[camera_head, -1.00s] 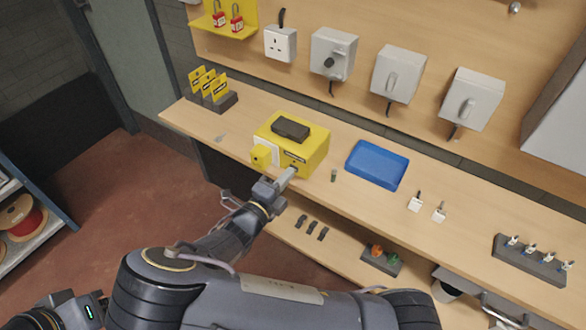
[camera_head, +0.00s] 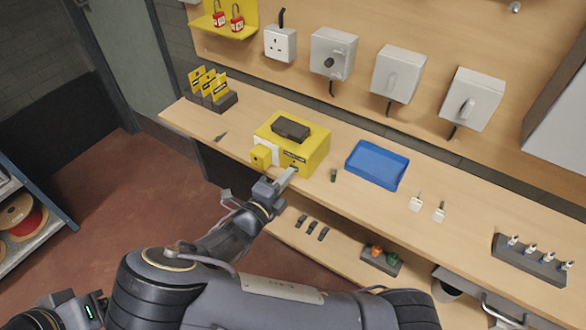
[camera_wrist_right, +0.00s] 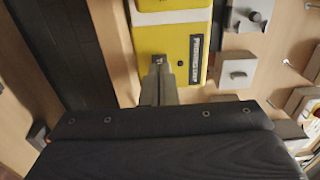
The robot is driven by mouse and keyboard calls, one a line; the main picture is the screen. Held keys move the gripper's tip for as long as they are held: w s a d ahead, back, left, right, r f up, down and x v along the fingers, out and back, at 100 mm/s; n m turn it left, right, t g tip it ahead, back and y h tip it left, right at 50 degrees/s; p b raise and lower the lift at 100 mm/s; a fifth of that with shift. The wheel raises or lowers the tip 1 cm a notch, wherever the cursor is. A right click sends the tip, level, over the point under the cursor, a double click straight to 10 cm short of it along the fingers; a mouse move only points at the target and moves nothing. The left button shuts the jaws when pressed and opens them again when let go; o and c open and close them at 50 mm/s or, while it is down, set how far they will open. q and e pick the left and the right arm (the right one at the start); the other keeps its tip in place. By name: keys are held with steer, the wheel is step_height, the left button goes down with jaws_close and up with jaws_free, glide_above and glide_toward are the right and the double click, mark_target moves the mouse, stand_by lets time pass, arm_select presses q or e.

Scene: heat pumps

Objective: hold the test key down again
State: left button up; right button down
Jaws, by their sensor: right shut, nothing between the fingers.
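The yellow proving unit (camera_head: 312,152) sits on the bench with a black block (camera_head: 291,129) on top. My right gripper (camera_head: 292,171) is shut and empty, its fingertips at the lower front of the unit. In the right wrist view the shut fingertips (camera_wrist_right: 158,64) meet the edge of the yellow unit (camera_wrist_right: 172,40), beside its dark label (camera_wrist_right: 195,58). A small dark spot shows at the tips. The test key itself cannot be made out behind them, nor whether it is pressed in. My left gripper is out of view.
A blue tray (camera_head: 377,164) lies to the right, with a small dark green item (camera_head: 333,175) between. Yellow cards stand in a dark holder (camera_head: 222,102) at the left. Grey switch boxes hang on the back board.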

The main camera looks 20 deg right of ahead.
steer(key=shift+w+d, duration=0.2)
steer(key=shift+d, duration=0.05)
stand_by(0.9)
steer(key=shift+p, duration=0.55)
stand_by(1.8)
steer(key=p+v, duration=0.2)
steer(key=v, duration=0.5)
stand_by(0.5)
